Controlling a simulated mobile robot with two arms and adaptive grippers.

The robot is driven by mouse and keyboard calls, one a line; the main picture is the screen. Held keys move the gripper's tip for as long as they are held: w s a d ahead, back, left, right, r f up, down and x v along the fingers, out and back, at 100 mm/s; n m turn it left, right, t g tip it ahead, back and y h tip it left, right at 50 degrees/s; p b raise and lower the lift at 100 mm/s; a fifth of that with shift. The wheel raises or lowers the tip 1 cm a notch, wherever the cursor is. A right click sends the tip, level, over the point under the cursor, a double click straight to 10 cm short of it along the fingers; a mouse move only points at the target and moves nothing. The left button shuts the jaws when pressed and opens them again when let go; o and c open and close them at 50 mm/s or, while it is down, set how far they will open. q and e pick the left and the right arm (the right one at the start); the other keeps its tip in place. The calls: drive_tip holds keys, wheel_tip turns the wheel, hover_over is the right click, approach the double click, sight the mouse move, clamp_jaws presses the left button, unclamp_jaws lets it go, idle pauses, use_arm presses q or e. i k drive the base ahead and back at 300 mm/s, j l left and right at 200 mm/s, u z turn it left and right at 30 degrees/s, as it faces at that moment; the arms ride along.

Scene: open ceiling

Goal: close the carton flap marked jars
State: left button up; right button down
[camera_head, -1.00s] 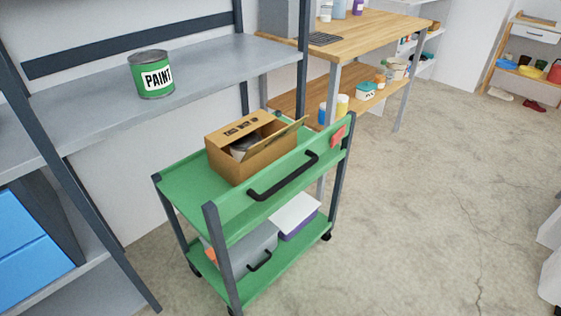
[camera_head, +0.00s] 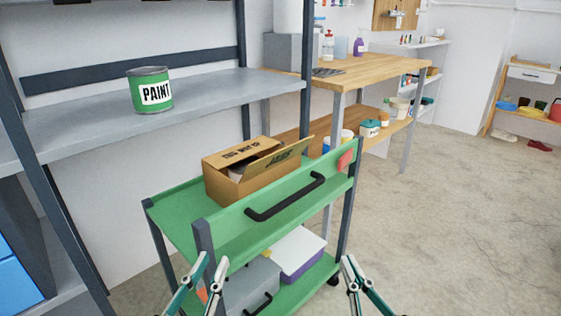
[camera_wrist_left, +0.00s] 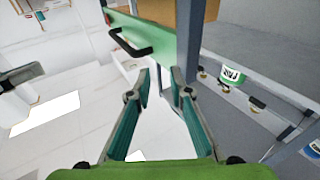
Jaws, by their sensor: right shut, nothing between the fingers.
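The cardboard carton (camera_head: 255,188) stands on the top tray of a green cart. Its flap marked jars (camera_head: 278,160) is raised and slants outward along the side facing the cart handle. The opposite flap, marked "this way up" (camera_head: 237,153), lies nearly flat. A dark gap between them shows something pale inside, mostly hidden. My left gripper (camera_head: 211,262) is at the bottom of the head view, below and in front of the carton; in the left wrist view (camera_wrist_left: 159,78) its fingers stand apart and empty. My right gripper (camera_head: 349,262) is shut and empty, right of the cart.
The green cart (camera_head: 172,210) has a black handle (camera_head: 287,196) on its near side, below the carton. Bins sit on its lower tray. A grey shelf (camera_head: 80,126) with a paint can (camera_head: 150,90) is at left, a wooden workbench (camera_head: 375,72) behind. Floor at right is clear.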

sight(254, 168)
drive_tip(key=i+l+u, duration=0.1)
drive_tip(key=u, duration=2.55)
drive_tip(key=l+u, duration=0.1)
drive_tip(key=u, duration=0.35)
drive_tip(key=l+u, duration=0.1)
drive_tip(key=u, duration=0.3)
drive_tip(key=k+u, duration=0.1)
drive_tip(key=u, duration=0.35)
drive_tip(key=l+u, duration=0.1)
drive_tip(key=u, duration=0.35)
drive_tip(key=k+z, duration=0.15)
drive_tip(key=z, duration=0.25)
drive_tip(key=k+z, duration=0.15)
drive_tip(key=z, duration=0.25)
drive_tip(key=k+z, duration=0.15)
drive_tip(key=z, duration=0.25)
drive_tip(key=k+z, duration=0.15)
drive_tip(key=z, duration=0.2)
drive_tip(key=k+z, duration=0.2)
drive_tip(key=z, duration=0.15)
drive_tip(key=k+z, duration=0.3)
drive_tip(key=z, duration=0.45)
drive_tip(key=k+l+z, duration=0.1)
drive_tip(key=z, duration=0.85)
drive_tip(key=k+l+z, duration=0.1)
drive_tip(key=z, duration=0.35)
